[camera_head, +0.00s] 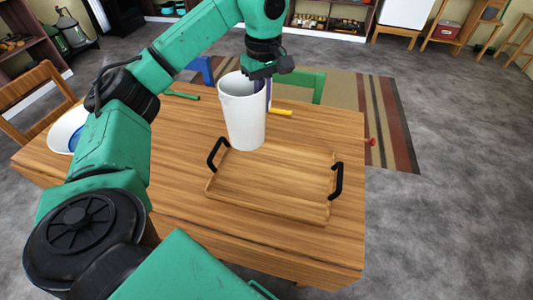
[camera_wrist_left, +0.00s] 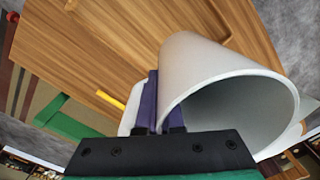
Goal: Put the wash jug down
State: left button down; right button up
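The wash jug (camera_head: 243,118) is a tall white vessel, upright in the head view. Its open mouth faces the camera in the left wrist view (camera_wrist_left: 200,75). My left gripper (camera_head: 262,92) is at the jug's far right side. Its purple fingers (camera_wrist_left: 152,103) are close together against the jug's side, with a white handle part (camera_wrist_left: 131,116) beside them, so it appears shut on the handle. The jug's base overlaps the back edge of the wooden tray (camera_head: 270,187); whether it touches or hovers I cannot tell. My right gripper is not in view.
The tray has two black handles and is empty in front of the jug. The wooden table (camera_head: 180,185) also bears a white bowl (camera_head: 62,128) at left, a green item (camera_head: 182,94) and a yellow item (camera_head: 281,112). A green chair (camera_head: 308,82) stands behind.

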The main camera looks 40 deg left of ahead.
pick_arm(q)
notch_tip(320, 180, down, 14)
jog(key=b, duration=0.3)
jog(key=shift+w+r, duration=0.1)
jog(key=shift+r, duration=0.15)
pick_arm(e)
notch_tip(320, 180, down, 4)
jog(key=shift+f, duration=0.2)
pick_arm(q)
jog(key=shift+f, duration=0.15)
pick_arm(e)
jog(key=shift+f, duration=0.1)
pick_arm(q)
jog(key=c, duration=1.1)
grip_release()
jog(key=shift+o, duration=0.2)
notch_tip(320, 180, up, 12)
jog(key=p, duration=0.3)
jog(key=shift+p, duration=0.35)
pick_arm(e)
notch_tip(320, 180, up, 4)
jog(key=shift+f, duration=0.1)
